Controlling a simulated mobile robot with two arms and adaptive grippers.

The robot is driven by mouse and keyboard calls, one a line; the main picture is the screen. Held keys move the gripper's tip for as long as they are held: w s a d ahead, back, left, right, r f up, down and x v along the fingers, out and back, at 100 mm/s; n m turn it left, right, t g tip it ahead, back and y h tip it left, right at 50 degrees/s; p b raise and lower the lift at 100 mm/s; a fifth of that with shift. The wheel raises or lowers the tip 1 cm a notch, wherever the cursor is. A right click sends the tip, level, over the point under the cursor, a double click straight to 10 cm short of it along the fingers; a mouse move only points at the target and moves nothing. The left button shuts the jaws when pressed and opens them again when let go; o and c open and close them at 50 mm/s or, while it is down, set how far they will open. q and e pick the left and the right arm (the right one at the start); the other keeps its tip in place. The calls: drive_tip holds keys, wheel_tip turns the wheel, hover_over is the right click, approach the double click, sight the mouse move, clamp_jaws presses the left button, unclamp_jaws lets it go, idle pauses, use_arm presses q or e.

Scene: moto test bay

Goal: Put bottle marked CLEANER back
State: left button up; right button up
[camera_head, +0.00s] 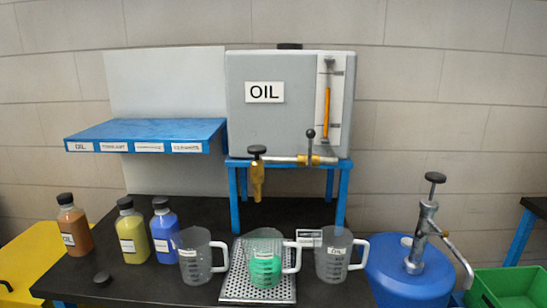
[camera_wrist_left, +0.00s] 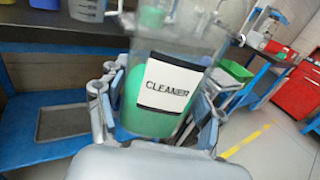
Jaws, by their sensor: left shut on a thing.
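The bottle marked CLEANER (camera_wrist_left: 168,85) is clear, with green contents and a white label with black bands. It shows large in the left wrist view, slightly tilted in the picture. My left gripper (camera_wrist_left: 152,112) is shut on it, with a finger on each side. Neither this bottle nor any gripper shows in the head view. In the head view a blue shelf (camera_head: 150,130) hangs at the left with its top bare. Its front edge carries several labels; the first reads OIL and the others are too blurred to read surely. My right gripper is in neither view.
A brown bottle (camera_head: 75,228), a yellow bottle (camera_head: 131,232) and a blue bottle (camera_head: 164,233) stand on the black bench (camera_head: 130,291). Three jugs stand to their right; the middle jug (camera_head: 264,264) has green contents and stands on a drip tray (camera_head: 229,290).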

use_arm(q)
drive_tip(key=shift+w+r+n+t+y, duration=0.2)
drive_tip(key=shift+n+t+y, duration=0.15)
drive_tip(key=shift+y, duration=0.25)
drive_tip(key=shift+w+r+n+y, duration=0.15)
drive_tip(key=shift+r+n+y, duration=0.05)
drive_tip(key=shift+n+y, duration=0.3)
drive_tip(key=shift+w+r+n+t+y, duration=0.1)
drive_tip(key=shift+n+t+y, duration=0.2)
drive_tip(key=shift+y, duration=0.2)
drive_tip(key=shift+w+a+r+n+t+y, duration=0.15)
drive_tip(key=shift+w+r+n+t+y, duration=0.1)
drive_tip(key=shift+n+y, duration=0.5)
drive_tip(key=shift+w+a+r+n+t+y, duration=0.15)
drive_tip(key=shift+n+y, duration=0.25)
drive_tip(key=shift+y, duration=0.65)
drive_tip(key=shift+w+a+r+n+t+y, duration=0.15)
drive_tip(key=shift+w+r+n+y, duration=0.15)
drive_tip(key=shift+n+y, duration=0.45)
drive_tip(key=shift+y, duration=0.35)
